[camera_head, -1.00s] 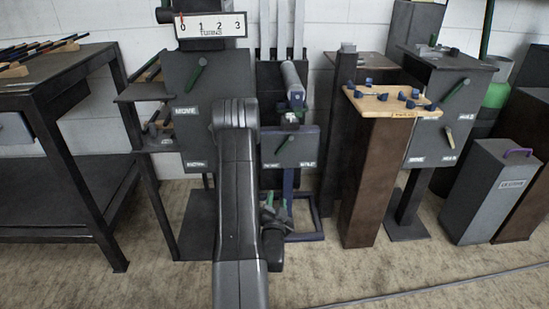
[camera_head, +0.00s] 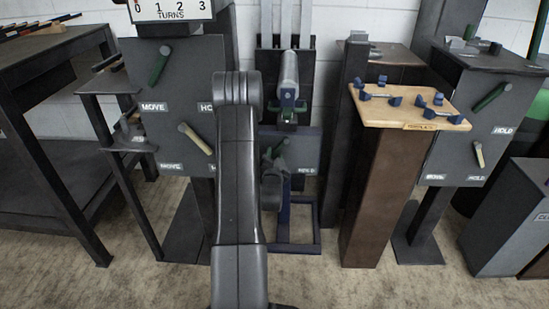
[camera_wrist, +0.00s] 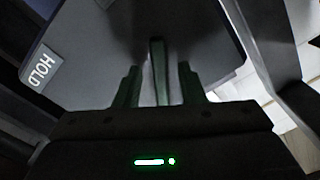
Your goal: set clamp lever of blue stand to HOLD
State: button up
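The blue stand (camera_head: 316,240) is in the middle of the head view, partly hidden behind my arm. Its grey panel (camera_head: 308,145) has a HOLD label (camera_head: 306,170) at the lower right; its left part is hidden. In the wrist view the HOLD label (camera_wrist: 39,70) is at the left, turned sideways. The green clamp lever (camera_wrist: 158,70) stands between the two fingers of my gripper (camera_wrist: 160,82), with a gap on each side. My gripper is open. In the head view my gripper (camera_head: 275,170) is in front of the panel, mostly hidden by my arm.
A grey stand (camera_head: 180,110) with two levers and a TURNS scale (camera_head: 172,10) is close on the left. A brown pedestal (camera_head: 375,190) with a wooden board (camera_head: 408,108) of blue parts is right of the blue stand. Another two-lever stand (camera_head: 485,125) is further right.

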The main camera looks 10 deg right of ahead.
grip_shut()
jog(key=d+n, duration=0.1)
jog(key=n, duration=0.1)
jog(key=d+f+n, duration=0.1)
jog(key=s+d+n, duration=0.1)
jog(key=n, duration=0.1)
jog(key=shift+d+f+n, duration=0.1)
jog(key=shift+f+n, duration=0.05)
jog(key=shift+n, duration=0.15)
jog(key=d+n, duration=0.2)
jog(key=n, duration=0.1)
jog(key=shift+s+n, duration=0.3)
jog(key=shift+s+d+r+n, duration=0.2)
jog(key=shift+d+n, duration=0.25)
jog(key=shift+n, duration=0.35)
jog(key=shift+s+d+r+n, duration=0.15)
jog(key=shift+d+n, duration=0.25)
jog(key=shift+n, duration=0.4)
jog(key=shift+s+d+r+n, duration=0.1)
jog(key=shift+d+r+n, duration=0.15)
jog(key=shift+d+n, duration=0.4)
jog(key=shift+a+n, duration=0.15)
jog(key=shift+n, duration=0.1)
